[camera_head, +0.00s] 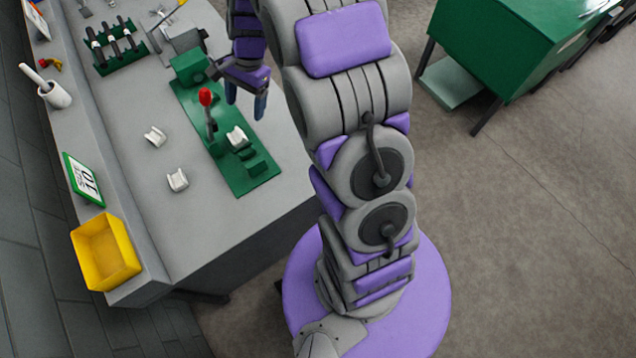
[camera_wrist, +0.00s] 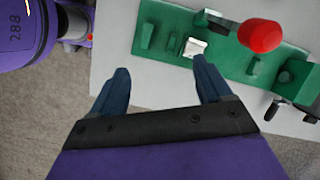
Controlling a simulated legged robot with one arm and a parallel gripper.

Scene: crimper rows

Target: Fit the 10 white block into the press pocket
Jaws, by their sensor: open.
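The green press (camera_head: 254,175) lies on the grey bench, with a red-knobbed lever (camera_head: 206,97) standing on it. A white block (camera_head: 237,136) sits on the press at its pocket; I cannot tell whether it is fully seated. The wrist view also shows this block (camera_wrist: 194,47) among green uprights, near the red knob (camera_wrist: 260,36). Two similar white blocks, one (camera_head: 155,136) behind and one (camera_head: 177,180) nearer the front, lie on the bench left of the press. My gripper (camera_head: 246,98) is open and empty above the press; its blue fingers (camera_wrist: 160,72) are apart, clear of the block.
A sign reading 10 (camera_head: 82,180) and a yellow bin (camera_head: 105,252) stand along the bench's left edge. Bare bench top surrounds the loose blocks. A green cabinet (camera_head: 500,45) stands across the floor.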

